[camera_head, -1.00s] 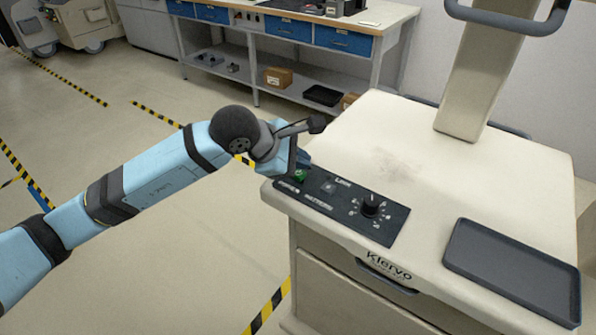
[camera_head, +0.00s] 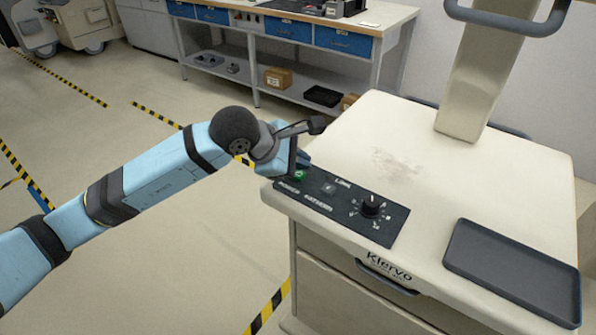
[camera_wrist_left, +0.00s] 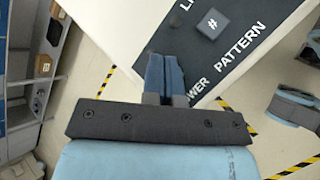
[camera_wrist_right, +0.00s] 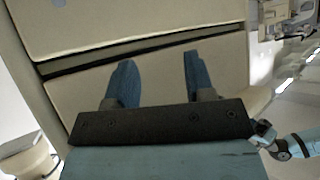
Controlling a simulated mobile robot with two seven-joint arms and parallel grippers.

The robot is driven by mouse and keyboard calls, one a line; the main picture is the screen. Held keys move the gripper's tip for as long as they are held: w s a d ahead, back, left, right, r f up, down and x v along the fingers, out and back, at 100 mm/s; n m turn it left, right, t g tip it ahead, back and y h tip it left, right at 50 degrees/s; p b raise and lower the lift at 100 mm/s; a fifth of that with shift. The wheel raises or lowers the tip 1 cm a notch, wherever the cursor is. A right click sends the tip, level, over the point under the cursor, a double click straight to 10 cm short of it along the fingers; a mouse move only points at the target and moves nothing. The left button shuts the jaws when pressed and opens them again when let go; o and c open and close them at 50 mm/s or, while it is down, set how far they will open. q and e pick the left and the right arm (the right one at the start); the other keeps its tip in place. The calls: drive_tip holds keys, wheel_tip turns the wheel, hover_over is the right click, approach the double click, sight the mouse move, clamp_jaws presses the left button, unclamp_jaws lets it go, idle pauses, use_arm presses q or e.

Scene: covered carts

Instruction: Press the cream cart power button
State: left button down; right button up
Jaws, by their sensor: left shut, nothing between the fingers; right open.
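The cream cart (camera_head: 400,150) stands at the right of the head view, with a black control panel (camera_head: 335,210) at its front left corner. The green power button (camera_head: 299,175) is at the panel's left end, above the word POWER. My left gripper (camera_wrist_left: 165,75) is shut and empty, its blue fingertips over the panel's POWER end in the left wrist view. The fingers hide the button there, and I cannot tell whether they touch it. My right gripper (camera_wrist_right: 155,80) is open and empty in front of a cream panelled surface.
The panel also carries a grey square pattern button (camera_head: 328,188) and a black knob (camera_head: 371,204). A dark tray (camera_head: 512,270) lies on the cart's right side. A workbench (camera_head: 300,40) with blue drawers stands behind.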

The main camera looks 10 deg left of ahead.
sight(299, 176)
idle(0.6)
use_arm(q)
drive_tip(key=shift+f+b, duration=0.45)
drive_tip(key=shift+b, duration=0.2)
drive_tip(key=shift+f+b, duration=0.25)
drive_tip(key=shift+b, duration=0.05)
idle(0.4)
drive_tip(key=shift+r, duration=0.7)
drive_tip(key=shift+r, duration=0.1)
drive_tip(key=shift+r+p, duration=1.1)
drive_tip(key=shift+r, duration=1.85)
